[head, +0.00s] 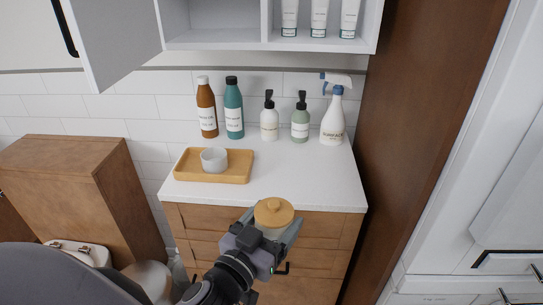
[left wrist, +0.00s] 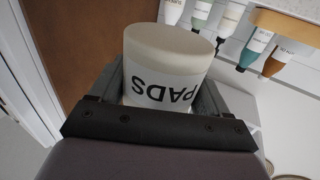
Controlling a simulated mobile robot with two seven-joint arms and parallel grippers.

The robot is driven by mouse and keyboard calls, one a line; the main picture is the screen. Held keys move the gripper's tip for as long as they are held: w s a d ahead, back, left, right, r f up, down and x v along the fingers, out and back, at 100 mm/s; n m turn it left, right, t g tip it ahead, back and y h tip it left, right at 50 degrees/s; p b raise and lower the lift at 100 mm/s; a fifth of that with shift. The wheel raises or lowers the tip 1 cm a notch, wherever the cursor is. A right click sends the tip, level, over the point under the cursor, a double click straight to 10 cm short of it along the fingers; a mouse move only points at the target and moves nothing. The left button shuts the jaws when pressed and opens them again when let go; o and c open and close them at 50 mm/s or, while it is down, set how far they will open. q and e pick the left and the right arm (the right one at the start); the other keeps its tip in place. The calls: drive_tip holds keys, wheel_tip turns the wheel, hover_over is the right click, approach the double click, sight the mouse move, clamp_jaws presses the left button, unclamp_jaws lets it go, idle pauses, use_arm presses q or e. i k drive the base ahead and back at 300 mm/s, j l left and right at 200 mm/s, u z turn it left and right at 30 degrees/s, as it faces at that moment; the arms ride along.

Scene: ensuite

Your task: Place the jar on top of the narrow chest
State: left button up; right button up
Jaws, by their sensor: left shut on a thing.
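The jar (head: 273,210) has a round, pale wooden lid in the head view. In the left wrist view the jar (left wrist: 160,92) is a pale cylinder with a white label reading PADS. My left gripper (head: 268,226) is shut on it, one finger on each side, in front of the white-topped drawer cabinet. A brown wooden chest (head: 105,205) with a bare flat top stands at the left in the head view; it looks like the narrow chest. The jar is well to the right of it. My right gripper is not in view.
An open cabinet door (head: 112,40) hangs above left. A tall brown panel (head: 415,130) is at right.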

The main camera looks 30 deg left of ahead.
sight(307, 182)
drive_tip(key=i+l+u, duration=0.15)
drive_tip(key=l, duration=0.25)
drive_tip(key=i+l+u, duration=0.15)
drive_tip(key=l, duration=0.25)
drive_tip(key=i+l+u, duration=0.1)
drive_tip(key=l, duration=0.3)
drive_tip(key=i, duration=0.1)
